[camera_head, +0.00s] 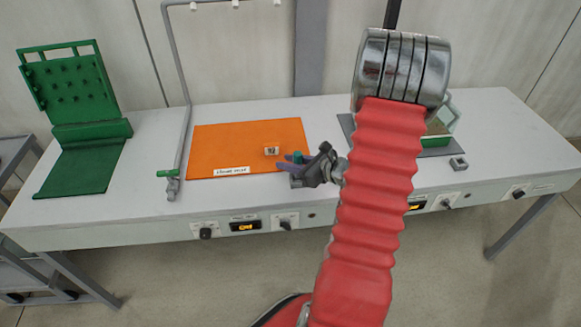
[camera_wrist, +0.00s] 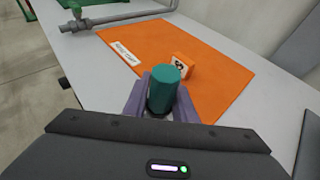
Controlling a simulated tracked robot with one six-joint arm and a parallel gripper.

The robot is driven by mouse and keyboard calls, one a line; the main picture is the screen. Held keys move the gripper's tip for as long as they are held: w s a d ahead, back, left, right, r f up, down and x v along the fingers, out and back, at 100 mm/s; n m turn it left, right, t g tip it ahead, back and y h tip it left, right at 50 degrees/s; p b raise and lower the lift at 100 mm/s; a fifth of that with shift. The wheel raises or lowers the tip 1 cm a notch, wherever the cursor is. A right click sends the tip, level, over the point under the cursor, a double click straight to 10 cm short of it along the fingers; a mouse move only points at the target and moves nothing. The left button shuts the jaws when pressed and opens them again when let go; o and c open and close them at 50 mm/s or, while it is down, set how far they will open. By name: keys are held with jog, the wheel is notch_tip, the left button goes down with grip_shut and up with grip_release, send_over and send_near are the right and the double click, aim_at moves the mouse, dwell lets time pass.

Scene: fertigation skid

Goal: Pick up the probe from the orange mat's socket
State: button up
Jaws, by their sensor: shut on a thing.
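The probe (camera_wrist: 164,88) shows as a teal cylinder standing upright between the two purple fingers of my gripper (camera_wrist: 160,97) in the wrist view. My gripper is shut on it. In the head view, my gripper (camera_head: 293,163) reaches in from the right at the front right corner of the orange mat (camera_head: 220,145), and the teal top of the probe (camera_head: 298,156) shows at its fingers. The probe's lower end and the socket are hidden by the fingers, so I cannot tell whether the probe is still seated. The mat also shows in the wrist view (camera_wrist: 215,80).
A small orange block with a white label (camera_wrist: 182,65) stands on the mat just behind the probe. A grey pipe with a green-handled valve (camera_head: 172,180) stands left of the mat. A green pegged stand (camera_head: 75,90) is at far left. A small grey block (camera_head: 458,163) lies right.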

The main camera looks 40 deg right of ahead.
notch_tip(320, 180, up, 7)
dwell(0.4)
jog(key=shift+r, duration=0.1)
dwell(0.4)
